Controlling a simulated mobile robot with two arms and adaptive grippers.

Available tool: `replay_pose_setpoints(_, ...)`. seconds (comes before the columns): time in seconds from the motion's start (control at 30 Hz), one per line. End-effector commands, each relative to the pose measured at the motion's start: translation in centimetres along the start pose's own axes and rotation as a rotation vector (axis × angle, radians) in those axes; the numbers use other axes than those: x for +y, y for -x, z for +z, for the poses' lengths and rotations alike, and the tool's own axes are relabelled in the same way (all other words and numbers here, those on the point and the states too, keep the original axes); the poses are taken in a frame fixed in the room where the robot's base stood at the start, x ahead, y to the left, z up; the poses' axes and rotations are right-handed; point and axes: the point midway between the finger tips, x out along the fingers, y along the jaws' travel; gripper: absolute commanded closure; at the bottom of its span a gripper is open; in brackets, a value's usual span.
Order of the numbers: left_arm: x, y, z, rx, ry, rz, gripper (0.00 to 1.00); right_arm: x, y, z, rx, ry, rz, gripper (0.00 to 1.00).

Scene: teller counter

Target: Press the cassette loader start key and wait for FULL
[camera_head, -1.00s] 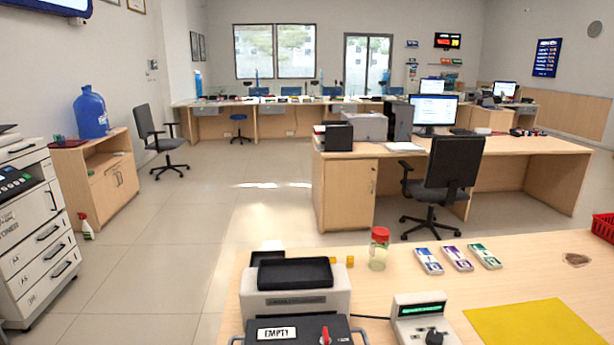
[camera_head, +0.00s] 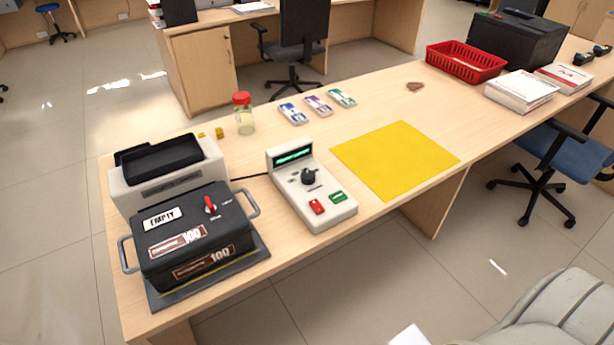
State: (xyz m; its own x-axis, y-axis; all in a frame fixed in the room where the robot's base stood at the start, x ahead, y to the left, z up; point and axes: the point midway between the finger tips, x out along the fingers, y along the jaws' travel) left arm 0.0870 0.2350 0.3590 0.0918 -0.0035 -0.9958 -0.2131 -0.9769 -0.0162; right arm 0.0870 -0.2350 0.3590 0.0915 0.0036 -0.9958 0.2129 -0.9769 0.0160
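The cassette loader (camera_head: 120,192) is a grey-white machine with a black top at the left end of the counter. A black cassette (camera_head: 230,238) with side handles sits at its front, with a sign reading EMPTY (camera_head: 163,218), labels reading 100 and a red lever (camera_head: 210,205). To its right is a white control console (camera_head: 330,215) with a lit green display (camera_head: 293,154), a black knob (camera_head: 308,177), a red key (camera_head: 317,207) and a green key (camera_head: 338,197). The key labels and display text are too small to read.
A yellow mat (camera_head: 395,158) lies right of the console. Behind are a red-lidded jar (camera_head: 244,115) and several banknote bundles (camera_head: 318,105). A red basket (camera_head: 466,62), black printer (camera_head: 517,40) and paper stacks (camera_head: 521,91) stand farther right. A blue chair (camera_head: 565,155) is at the right.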

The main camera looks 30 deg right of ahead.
Motion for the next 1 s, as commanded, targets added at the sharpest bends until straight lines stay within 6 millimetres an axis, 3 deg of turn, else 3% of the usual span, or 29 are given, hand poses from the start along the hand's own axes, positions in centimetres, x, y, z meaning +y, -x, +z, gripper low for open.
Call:
replay_pose_setpoints(0.03,0.01,0.00,0.01,0.000,0.000,0.000,0.68,-0.02,0.00,0.00,0.000,0.000,0.000,0.67)
replay_pose_setpoints(0.3,0.01,0.00,0.02,0.000,0.000,0.000,0.68,-0.02,0.00,0.00,0.000,0.000,0.000,1.00)
replay_pose_setpoints(1.0,0.01,0.00,0.05,-0.001,0.000,0.000,0.68,-0.03,0.01,-0.01,0.000,0.000,0.000,1.00)
